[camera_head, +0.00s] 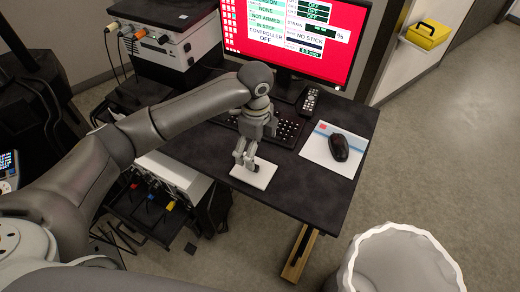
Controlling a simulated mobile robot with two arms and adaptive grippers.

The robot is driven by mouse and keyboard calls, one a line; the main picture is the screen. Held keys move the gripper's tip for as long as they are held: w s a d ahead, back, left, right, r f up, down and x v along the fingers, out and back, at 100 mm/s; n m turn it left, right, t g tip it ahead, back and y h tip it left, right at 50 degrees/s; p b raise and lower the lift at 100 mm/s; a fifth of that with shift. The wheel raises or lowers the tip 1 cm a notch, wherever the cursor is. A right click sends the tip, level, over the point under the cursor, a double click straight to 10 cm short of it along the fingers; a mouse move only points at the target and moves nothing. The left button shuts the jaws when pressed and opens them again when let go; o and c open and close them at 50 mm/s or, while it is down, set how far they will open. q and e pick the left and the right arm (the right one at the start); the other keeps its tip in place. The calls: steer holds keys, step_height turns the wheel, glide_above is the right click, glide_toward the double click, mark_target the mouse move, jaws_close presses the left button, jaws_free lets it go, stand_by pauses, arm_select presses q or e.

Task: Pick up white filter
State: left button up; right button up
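A flat white rectangular piece (250,175), which looks like the white filter, lies on the dark desk near its front edge. My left gripper (246,163) points down over it, with its fingertips at or just above its upper side. I cannot tell whether the fingers touch it or how far they are closed. The fingers cover a small part of the white piece. My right gripper is not in view.
A keyboard (287,130) lies behind the gripper, below a red-screened monitor (262,45). A remote (308,101) and a black mouse (339,147) on a white pad (318,152) are to the right. A bin with a white rim (352,262) stands at bottom right.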

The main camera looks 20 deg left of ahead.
mark_target(256, 168)
arm_select(q)
steer(key=shift+w+f, duration=0.4)
steer(key=shift+f, duration=0.1)
steer(key=f, duration=0.1)
steer(key=s+f, duration=0.1)
steer(key=f, duration=0.1)
steer(key=shift+f, duration=0.1)
steer(key=shift+w+f+p, duration=0.15)
steer(key=shift+f+p, duration=0.25)
steer(key=shift+f, duration=0.25)
step_height(256, 168, down, 4)
steer(key=shift+r+p, duration=0.15)
steer(key=shift+p, duration=0.3)
steer(key=shift+f, duration=0.5)
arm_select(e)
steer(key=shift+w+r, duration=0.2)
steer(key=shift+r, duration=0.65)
arm_select(q)
steer(key=c, duration=1.1)
steer(key=shift+s, duration=0.3)
steer(key=c, duration=0.4)
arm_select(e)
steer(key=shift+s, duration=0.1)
arm_select(q)
steer(key=shift+c, duration=0.2)
